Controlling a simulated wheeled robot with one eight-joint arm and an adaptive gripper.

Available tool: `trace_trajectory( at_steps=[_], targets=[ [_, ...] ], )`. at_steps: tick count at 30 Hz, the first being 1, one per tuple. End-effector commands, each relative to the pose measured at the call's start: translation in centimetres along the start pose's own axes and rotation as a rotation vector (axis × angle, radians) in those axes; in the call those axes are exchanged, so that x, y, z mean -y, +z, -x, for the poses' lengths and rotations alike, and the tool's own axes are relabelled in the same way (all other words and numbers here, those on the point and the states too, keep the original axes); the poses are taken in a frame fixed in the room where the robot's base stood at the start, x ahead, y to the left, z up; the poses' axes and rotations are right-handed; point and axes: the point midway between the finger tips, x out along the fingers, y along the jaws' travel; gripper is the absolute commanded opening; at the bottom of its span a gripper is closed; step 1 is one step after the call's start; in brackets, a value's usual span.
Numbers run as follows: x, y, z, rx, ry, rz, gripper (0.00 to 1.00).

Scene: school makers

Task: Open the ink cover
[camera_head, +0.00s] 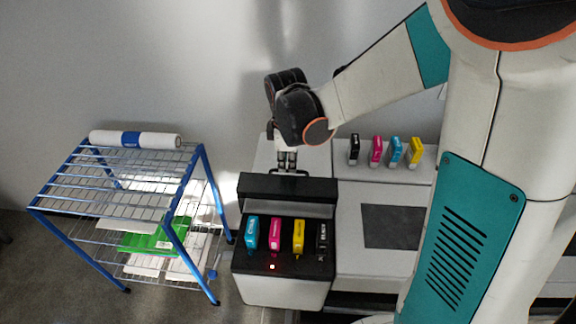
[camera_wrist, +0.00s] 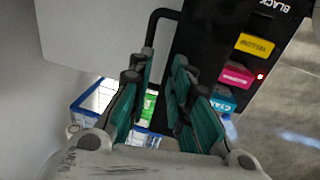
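The ink cover (camera_head: 288,187) is a dark panel on the left end of the printer (camera_head: 285,290). It stands raised at the back of the ink bay, and the cyan, magenta, yellow and black cartridges are exposed in front of it. A thin black handle (camera_head: 297,171) sits at its top edge; it also shows in the wrist view (camera_wrist: 152,32). My gripper (camera_head: 287,163) points down at the handle from behind. In the wrist view, its teal-padded fingers (camera_wrist: 160,72) are apart with a gap between them. The handle's lower end passes close to the left finger; contact is unclear.
Several spare cartridges (camera_head: 385,152) stand on the white surface at the right. A blue wire cart (camera_head: 120,195) with a paper roll (camera_head: 136,139) stands left of the printer. A wall is close behind my gripper. A red light (camera_head: 272,267) glows on the ink bay.

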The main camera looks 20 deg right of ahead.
Motion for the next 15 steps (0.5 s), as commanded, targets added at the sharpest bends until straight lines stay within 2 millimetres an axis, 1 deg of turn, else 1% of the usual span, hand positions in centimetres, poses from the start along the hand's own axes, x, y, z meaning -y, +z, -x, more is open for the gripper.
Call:
trace_trajectory(
  at_steps=[1,3,9,12,15],
  targets=[
    [0.0,0.0,1.1,0.000,0.000,0.000,0.19],
    [0.1,0.0,2.5,0.000,0.000,0.001,0.19],
    [0.0,0.0,6.0,0.000,0.000,0.001,0.19],
    [0.0,0.0,7.2,0.000,0.000,0.001,0.19],
    [0.0,0.0,8.0,0.000,0.000,0.001,0.19]
  ],
)
